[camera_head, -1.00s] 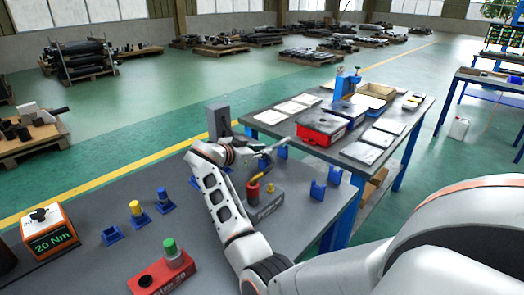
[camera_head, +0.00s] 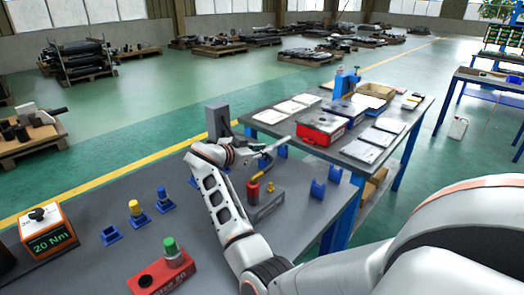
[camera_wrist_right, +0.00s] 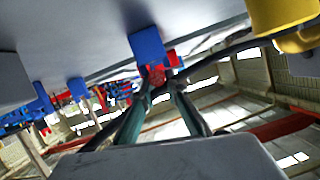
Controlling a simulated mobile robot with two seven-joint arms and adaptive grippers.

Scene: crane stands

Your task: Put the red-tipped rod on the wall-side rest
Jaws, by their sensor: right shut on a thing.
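My right gripper (camera_head: 266,158) hangs over the far part of the near bench, at the end of my white arm; it is small and partly hidden in the head view. In the right wrist view its fingers (camera_wrist_right: 157,84) close together on a small red piece (camera_wrist_right: 156,75), which I take to be the red-tipped rod's end; most of the rod is hidden. A blue rest (camera_wrist_right: 148,46) shows just behind that red end; I cannot tell whether they touch. In the head view, blue rests stand right of the gripper (camera_head: 318,190) and beyond it (camera_head: 282,152). My left gripper is out of view.
A grey upright block (camera_head: 218,120) is behind. A torque box (camera_head: 49,232) and a red block with a green knob (camera_head: 162,275) stand nearer.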

